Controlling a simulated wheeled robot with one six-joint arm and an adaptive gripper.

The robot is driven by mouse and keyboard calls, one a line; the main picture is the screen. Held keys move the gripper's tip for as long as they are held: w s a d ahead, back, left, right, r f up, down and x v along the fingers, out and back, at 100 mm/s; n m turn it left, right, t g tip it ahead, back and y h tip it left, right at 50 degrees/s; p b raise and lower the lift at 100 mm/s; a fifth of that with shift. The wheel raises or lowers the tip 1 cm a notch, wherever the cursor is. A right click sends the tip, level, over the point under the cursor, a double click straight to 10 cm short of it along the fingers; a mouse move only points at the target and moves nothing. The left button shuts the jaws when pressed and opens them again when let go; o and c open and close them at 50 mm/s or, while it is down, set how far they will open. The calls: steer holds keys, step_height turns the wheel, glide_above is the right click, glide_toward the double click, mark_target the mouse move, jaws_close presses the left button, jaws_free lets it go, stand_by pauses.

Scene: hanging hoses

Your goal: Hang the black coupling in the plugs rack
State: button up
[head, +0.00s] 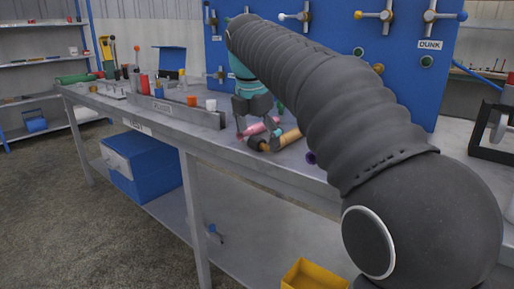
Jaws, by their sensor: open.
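The plugs rack (175,110) is a long low grey holder on the workbench, with a PLUGS label on its front. Orange and white pieces stand at its right part. My gripper (257,133) is right of the rack, pointing down close over the bench top, with its fingers apart. A pink cylinder (262,127) and an orange-tan cylinder (286,138) lie by the fingers. I cannot pick out the black coupling for certain; dark parts beside these cylinders blend with the fingers, and my arm hides the bench to the right.
A blue panel (395,88) with valve handles stands behind the bench. Red, dark and other upright items crowd the bench's left end. A blue box (142,165) sits on the lower shelf, and a yellow bin (314,276) stands low in front. The bench's front strip (150,128) is clear.

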steer(key=shift+c, duration=0.3)
steer(key=c, duration=1.4)
